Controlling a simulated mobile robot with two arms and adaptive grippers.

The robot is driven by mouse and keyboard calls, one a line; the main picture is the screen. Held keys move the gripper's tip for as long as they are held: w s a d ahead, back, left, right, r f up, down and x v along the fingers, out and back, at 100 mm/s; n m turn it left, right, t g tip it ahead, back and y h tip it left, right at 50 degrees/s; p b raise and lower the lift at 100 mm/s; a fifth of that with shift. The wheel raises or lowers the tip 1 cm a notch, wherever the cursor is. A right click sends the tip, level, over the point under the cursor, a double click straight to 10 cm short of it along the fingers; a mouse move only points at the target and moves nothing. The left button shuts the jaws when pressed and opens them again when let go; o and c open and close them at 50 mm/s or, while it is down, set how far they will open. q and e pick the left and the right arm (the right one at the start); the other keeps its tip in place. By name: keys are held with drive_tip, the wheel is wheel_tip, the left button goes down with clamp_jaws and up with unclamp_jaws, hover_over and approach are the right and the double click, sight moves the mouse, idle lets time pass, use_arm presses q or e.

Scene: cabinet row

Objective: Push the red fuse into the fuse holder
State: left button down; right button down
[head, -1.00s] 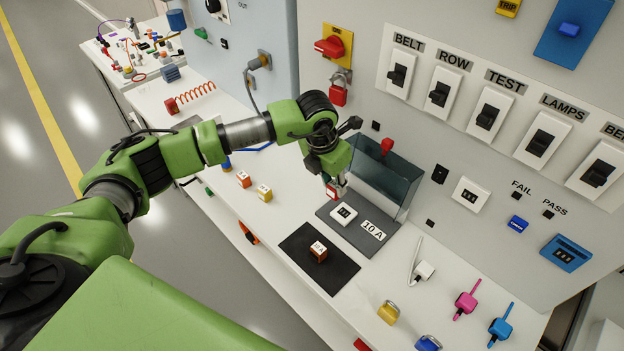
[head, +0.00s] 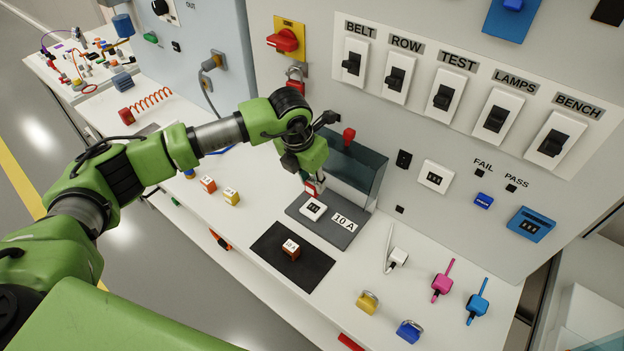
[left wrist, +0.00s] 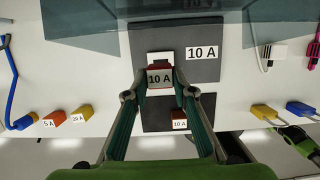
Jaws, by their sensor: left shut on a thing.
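My left gripper (head: 314,182) is shut on a red fuse with a white label (head: 311,189). In the left wrist view the gripper (left wrist: 160,88) has the fuse, marked 10 A (left wrist: 160,77), between its fingertips. The white fuse holder (head: 313,209) sits on a grey plate marked 10 A (head: 325,226). The fuse is above and just behind the holder in the head view, seemingly apart from it. In the left wrist view the held fuse partly hides the holder (left wrist: 160,57).
A clear smoky cover with a red knob (head: 357,172) stands behind the plate, close to the gripper. A brown-red 10 A fuse (head: 291,249) lies on a black mat (head: 268,240). Orange (head: 208,184) and yellow (head: 231,197) fuses stand left. Padlocks (head: 368,301) lie front right.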

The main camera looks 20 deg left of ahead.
sight(311, 195)
use_arm(q)
drive_tip(key=shift+f+b, duration=1.45)
drive_tip(key=shift+f, duration=0.5)
drive_tip(key=shift+f+b, duration=1.1)
drive_tip(key=shift+f, duration=0.25)
drive_tip(key=shift+f, duration=0.2)
